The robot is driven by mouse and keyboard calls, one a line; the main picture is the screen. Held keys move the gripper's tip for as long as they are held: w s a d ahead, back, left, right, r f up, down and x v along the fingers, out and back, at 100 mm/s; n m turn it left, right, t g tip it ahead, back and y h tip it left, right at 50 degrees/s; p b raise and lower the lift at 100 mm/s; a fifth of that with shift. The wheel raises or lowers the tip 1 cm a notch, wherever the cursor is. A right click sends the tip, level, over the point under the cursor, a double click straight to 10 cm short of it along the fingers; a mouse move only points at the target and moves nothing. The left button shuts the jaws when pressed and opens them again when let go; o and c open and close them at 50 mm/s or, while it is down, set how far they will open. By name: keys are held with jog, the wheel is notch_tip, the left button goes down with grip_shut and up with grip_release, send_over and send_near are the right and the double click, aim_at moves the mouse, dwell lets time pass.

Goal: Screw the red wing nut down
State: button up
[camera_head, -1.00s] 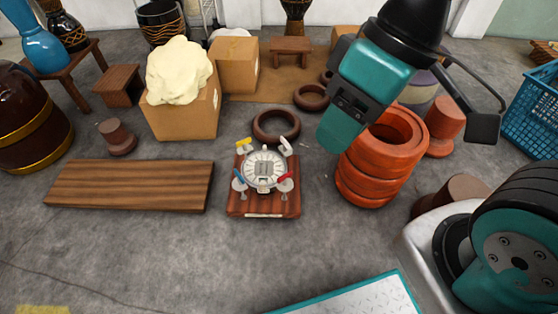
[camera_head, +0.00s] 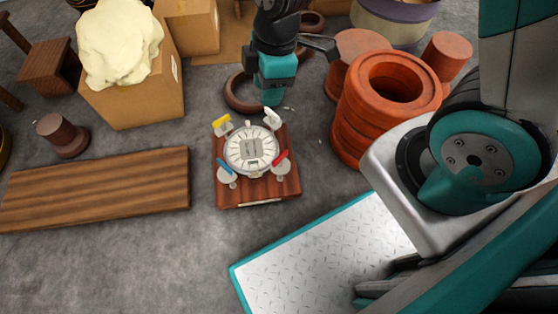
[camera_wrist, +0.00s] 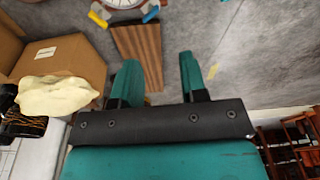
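The red wing nut (camera_head: 281,159) sits at the front right of a round pale drum head (camera_head: 251,148) on a brown wooden board (camera_head: 258,194). A blue wing nut (camera_head: 224,166) is at front left, a yellow one (camera_head: 221,124) at back left and a white one (camera_head: 272,119) at back right. My gripper (camera_head: 273,99) is above and behind the board, near the white nut in the picture and apart from the red one. The wrist view shows its fingers (camera_wrist: 160,65) open and empty. The yellow (camera_wrist: 97,19) and blue (camera_wrist: 151,14) nuts show there; the red is out of frame.
Stacked orange-red rings (camera_head: 391,100) stand right of the board. A wooden plank (camera_head: 95,188) lies at left, with a cardboard box (camera_head: 135,98) behind it. A dark ring (camera_head: 241,92) lies behind the board.

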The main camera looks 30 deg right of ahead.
aim_at(280, 156)
jog(key=d+f+n+b, duration=0.1)
jog(key=f+n+b, duration=0.1)
jog(key=f, duration=0.8)
jog(key=d+f+n+h+b, duration=0.1)
jog(key=f+b, duration=0.4)
jog(key=f, duration=0.6)
jog(key=d+f+n+b, duration=0.1)
jog(key=f+n+b, duration=0.2)
jog(key=f, duration=0.8)
jog(key=shift+w+d+h+b, duration=0.1)
jog(key=shift+w+h+b, duration=0.3)
jog(key=shift+b, duration=0.1)
jog(key=shift+r, duration=0.1)
grip_shut()
